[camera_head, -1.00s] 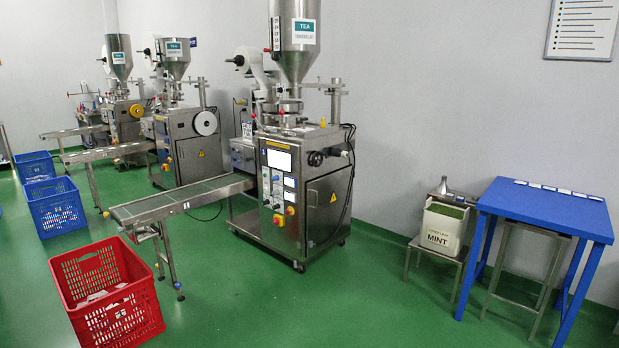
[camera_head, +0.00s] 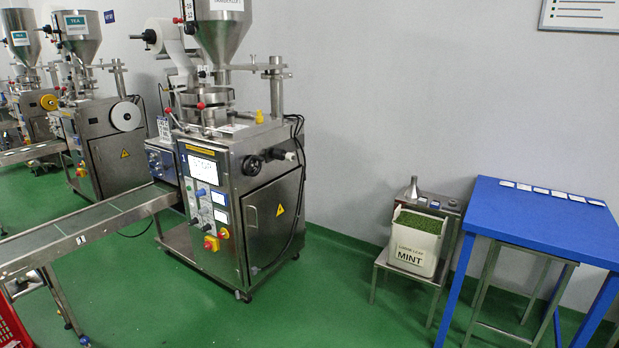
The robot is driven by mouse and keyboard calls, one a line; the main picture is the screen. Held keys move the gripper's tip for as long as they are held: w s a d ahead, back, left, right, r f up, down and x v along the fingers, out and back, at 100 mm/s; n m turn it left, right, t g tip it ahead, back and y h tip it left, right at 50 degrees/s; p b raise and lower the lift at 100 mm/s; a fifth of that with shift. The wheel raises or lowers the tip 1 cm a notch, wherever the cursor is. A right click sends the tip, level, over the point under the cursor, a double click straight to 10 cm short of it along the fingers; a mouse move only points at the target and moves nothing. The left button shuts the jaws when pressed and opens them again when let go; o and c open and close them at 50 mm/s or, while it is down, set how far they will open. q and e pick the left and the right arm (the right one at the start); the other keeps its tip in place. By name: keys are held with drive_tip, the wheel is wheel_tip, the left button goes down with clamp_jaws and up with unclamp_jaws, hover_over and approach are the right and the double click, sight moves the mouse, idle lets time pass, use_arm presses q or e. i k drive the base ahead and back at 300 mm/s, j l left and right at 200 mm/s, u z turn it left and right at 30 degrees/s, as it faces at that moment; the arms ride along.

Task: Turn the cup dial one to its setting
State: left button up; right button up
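The nearest teabag packing machine (camera_head: 235,205) stands left of the middle, a steel cabinet with a hopper (camera_head: 222,35) on top. Its front panel carries a lit screen (camera_head: 202,168), a blue knob (camera_head: 201,192), and red and yellow buttons (camera_head: 211,243). A steel ring-shaped part with small red knobs (camera_head: 200,106) sits under the hopper. I cannot tell which part is cup dial one, nor read its setting. Neither of my grippers shows in the view.
A conveyor (camera_head: 95,225) runs from the machine to the lower left. A red crate (camera_head: 10,325) shows at the left edge. A MINT bin (camera_head: 416,240) stands on a low steel stand beside a blue table (camera_head: 540,214) with several cards. Green floor (camera_head: 300,310) is clear in front of the machine.

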sight(231, 114)
drive_tip(key=i, duration=1)
drive_tip(key=i+l+u, duration=0.1)
drive_tip(key=i, duration=0.85)
